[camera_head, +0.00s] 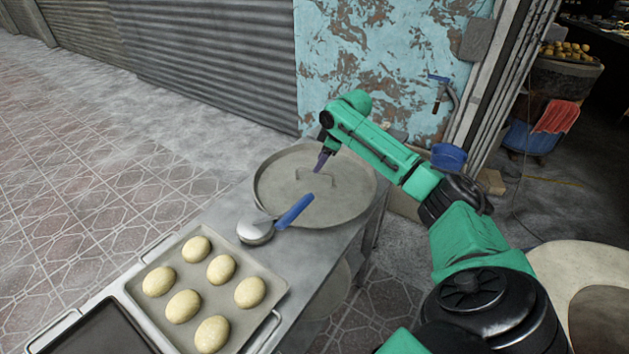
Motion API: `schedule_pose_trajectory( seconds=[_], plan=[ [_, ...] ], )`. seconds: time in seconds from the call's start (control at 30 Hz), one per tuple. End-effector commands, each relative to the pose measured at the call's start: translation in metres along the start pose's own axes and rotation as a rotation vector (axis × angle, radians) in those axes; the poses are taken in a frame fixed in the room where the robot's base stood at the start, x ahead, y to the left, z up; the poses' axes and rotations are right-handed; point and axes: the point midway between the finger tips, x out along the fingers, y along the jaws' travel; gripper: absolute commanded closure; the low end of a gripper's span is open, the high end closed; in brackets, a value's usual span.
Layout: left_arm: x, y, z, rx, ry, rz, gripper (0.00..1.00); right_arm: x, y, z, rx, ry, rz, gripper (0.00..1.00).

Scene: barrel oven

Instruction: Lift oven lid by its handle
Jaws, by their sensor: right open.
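The oven lid (270,190) is a large, round, grey metal disc with a raised rim. It lies flat at the far end of the metal table. Its handle (316,172) is a thin bar standing up near the middle of the disc. My left gripper is not in view.
A ladle with a blue handle (295,211) rests against the lid's near edge. A tray (148,283) of several dough balls and a dark tray (105,332) are nearer. A pale round rim (562,264) stands at right. A blue bucket (449,156) is behind my arm.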

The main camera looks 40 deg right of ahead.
Motion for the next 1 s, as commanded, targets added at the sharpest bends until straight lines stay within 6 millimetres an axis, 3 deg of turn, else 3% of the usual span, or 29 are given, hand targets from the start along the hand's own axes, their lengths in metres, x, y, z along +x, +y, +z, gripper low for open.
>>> schedule_pose_trajectory(
  seconds=[0.17,0.3,0.4,0.57,0.6,0.7,0.73,1.0],
  plan=[
    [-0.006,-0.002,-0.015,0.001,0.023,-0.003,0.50,0.022,0.000,0.002,0.001,-0.001,-0.001,0.50],
    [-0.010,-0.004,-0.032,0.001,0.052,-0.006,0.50,0.051,0.000,0.007,0.001,0.000,-0.002,0.50],
    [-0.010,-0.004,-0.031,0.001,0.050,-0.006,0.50,0.061,0.001,0.007,0.000,0.000,0.001,0.50],
    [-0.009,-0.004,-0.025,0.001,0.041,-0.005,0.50,0.063,0.001,0.007,-0.002,-0.001,0.002,0.50],
    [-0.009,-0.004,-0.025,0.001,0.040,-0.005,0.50,0.063,0.001,0.007,-0.002,-0.001,0.002,0.54],
    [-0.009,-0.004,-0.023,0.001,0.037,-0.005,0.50,0.063,0.001,0.007,-0.001,-0.001,0.002,0.92],
    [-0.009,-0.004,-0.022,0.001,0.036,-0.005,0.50,0.063,0.001,0.007,-0.001,-0.001,0.002,1.00],
    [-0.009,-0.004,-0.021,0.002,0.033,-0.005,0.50,0.062,0.001,0.007,-0.001,-0.001,0.002,1.00]
  ],
)
